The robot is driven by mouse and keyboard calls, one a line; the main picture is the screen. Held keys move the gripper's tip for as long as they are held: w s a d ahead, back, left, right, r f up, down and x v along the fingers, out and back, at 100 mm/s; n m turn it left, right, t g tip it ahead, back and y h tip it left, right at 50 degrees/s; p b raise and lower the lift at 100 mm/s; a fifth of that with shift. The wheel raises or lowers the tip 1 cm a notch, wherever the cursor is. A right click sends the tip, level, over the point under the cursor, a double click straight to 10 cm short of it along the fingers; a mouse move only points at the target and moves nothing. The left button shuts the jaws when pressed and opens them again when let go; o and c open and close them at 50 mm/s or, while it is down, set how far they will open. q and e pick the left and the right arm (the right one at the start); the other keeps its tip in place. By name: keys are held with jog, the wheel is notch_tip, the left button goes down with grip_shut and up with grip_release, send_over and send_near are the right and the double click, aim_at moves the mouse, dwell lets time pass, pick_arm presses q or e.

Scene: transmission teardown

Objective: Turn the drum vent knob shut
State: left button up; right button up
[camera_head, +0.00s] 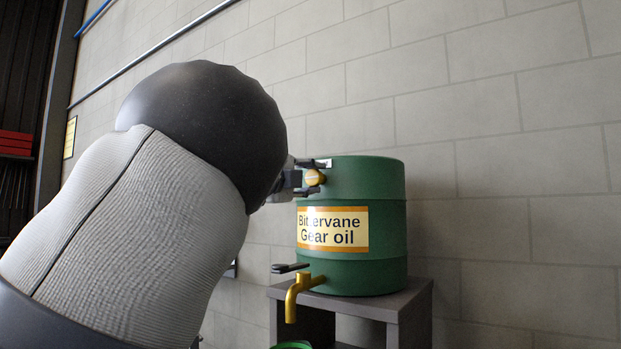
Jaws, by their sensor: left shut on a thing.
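A green drum (375,235) with a yellow label reading "Gear oil" stands upright on a dark stand. The vent knob (314,178), a small yellow-brass round piece, is on the upper left of the drum's front. My left gripper (316,177) reaches in from the left and is shut on the vent knob, one finger above it and one below. My left arm hides most of the gripper's body. My right gripper is not in view.
A brass tap (299,290) with a dark lever sticks out low on the drum. The dark grey stand (395,306) carries the drum. A green container (291,345) shows partly at the bottom edge. A block wall (500,130) stands close behind.

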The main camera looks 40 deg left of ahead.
pick_arm(q)
jog(key=shift+s+a+r+m, duration=0.1)
jog(key=shift+s+r+m, duration=0.05)
jog(key=shift+r+m, duration=0.3)
dwell(0.3)
jog(key=o, duration=1)
jog(key=shift+f, duration=0.1)
jog(key=shift+o, duration=0.6)
jog(key=shift+f, duration=0.2)
jog(key=s+d+f, duration=0.1)
jog(key=s, duration=1)
jog(key=shift+s, duration=0.4)
jog(key=shift+d, duration=0.1)
